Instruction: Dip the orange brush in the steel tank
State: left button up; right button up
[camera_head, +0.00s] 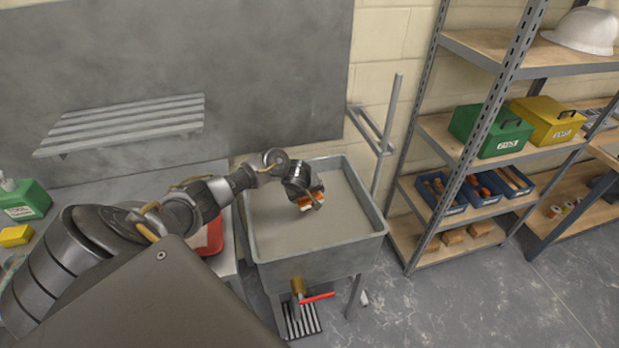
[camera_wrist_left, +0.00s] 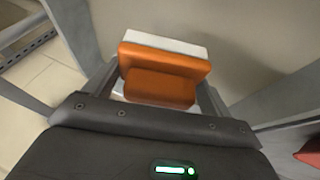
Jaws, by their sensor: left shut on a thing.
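The steel tank (camera_head: 262,262) is an open grey basin on legs, with a flat grey-brown surface inside. My left gripper (camera_head: 307,196) is over the tank, inside its rim as seen from above. It is shut on the orange brush (camera_head: 312,201), which also shows in the left wrist view (camera_wrist_left: 165,62) between the two fingers. The brush has an orange body and a pale strip, probably bristles, on the side away from the gripper. I cannot tell whether the pale strip touches the surface in the tank. My right gripper is not in view.
A brass valve with a red handle (camera_head: 317,298) sits at the tank's front, above a floor grate (camera_head: 300,321). A bench with a red item (camera_head: 213,238) adjoins on the left. A metal shelf rack (camera_head: 472,150) with boxes and blue bins stands right. Floor at the lower right is clear.

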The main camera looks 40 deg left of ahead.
pick_arm(q)
jog(key=shift+r+p, duration=0.3)
jog(key=shift+r, duration=1.4)
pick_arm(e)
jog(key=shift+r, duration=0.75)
pick_arm(q)
jog(key=shift+r, duration=2)
